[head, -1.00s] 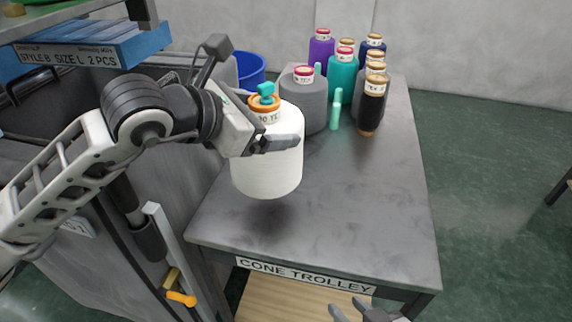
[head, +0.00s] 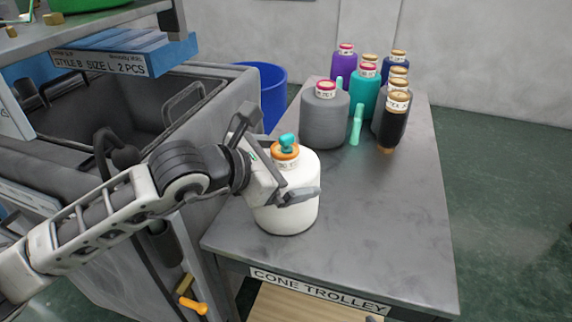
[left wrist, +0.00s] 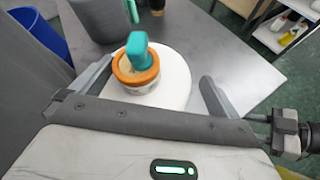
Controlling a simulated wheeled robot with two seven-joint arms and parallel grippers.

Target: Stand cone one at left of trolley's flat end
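A large white cone (head: 290,215) with an orange top and a teal piece on it stands upright at the trolley's near left part, close to the flat end with the label. My left gripper (head: 287,192) is around its upper body, one finger across the near side. In the left wrist view the white cone (left wrist: 174,85) is between the spread fingers (left wrist: 157,72), with a visible gap on the right finger's side, so the gripper looks open. The cone trolley (head: 385,215) has a grey metal top. My right gripper is not in view.
A grey cone (head: 325,118), a teal cone (head: 366,92), a purple cone (head: 346,65) and a black cone (head: 394,122) stand with others at the trolley's far end. A mint-green peg (head: 356,125) stands near them. The near right top is clear. A blue bin (head: 270,95) is behind.

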